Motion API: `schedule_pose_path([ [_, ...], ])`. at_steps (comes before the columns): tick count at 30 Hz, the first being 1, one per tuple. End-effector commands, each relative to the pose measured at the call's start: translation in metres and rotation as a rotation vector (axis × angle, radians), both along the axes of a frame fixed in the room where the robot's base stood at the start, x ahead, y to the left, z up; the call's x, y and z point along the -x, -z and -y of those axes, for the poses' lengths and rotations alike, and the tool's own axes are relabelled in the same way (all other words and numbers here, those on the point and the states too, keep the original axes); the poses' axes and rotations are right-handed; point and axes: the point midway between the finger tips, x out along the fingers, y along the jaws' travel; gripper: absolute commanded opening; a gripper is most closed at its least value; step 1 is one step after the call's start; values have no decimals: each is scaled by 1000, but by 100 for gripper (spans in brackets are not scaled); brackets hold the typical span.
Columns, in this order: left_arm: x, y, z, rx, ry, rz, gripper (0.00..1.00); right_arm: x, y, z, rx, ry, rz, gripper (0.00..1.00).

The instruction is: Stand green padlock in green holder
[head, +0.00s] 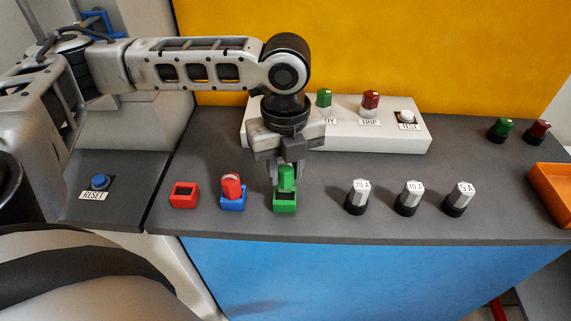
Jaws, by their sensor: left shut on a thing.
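The green padlock (287,177) is held in my left gripper (286,169), which points down and is shut on it. The padlock is upright at the green holder (284,207), a small square block near the front of the grey bench. Its lower end overlaps the holder's dark opening in the picture; whether it is inside or just above and behind I cannot tell. The gripper hides part of the padlock. My right gripper is not in view.
Left of the green holder are a blue holder (233,204) with a red padlock (232,186) and a red holder (184,195) with a dark opening. Several grey fuses (408,198) stand right. A white panel (390,139) lies behind; an orange tray (552,193) is far right.

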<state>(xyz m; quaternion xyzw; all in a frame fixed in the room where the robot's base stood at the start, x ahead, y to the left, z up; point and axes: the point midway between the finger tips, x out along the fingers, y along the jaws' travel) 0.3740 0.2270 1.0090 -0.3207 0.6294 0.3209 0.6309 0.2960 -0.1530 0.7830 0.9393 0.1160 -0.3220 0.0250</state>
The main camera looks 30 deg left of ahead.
Motion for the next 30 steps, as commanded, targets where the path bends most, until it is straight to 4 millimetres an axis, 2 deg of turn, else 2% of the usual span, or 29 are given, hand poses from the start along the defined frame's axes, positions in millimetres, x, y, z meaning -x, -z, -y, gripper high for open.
schedule_pose_path([
  [10,0,1,0,0,0,-1,0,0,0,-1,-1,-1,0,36],
  [30,0,21,0,0,0,-1,0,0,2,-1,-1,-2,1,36],
])
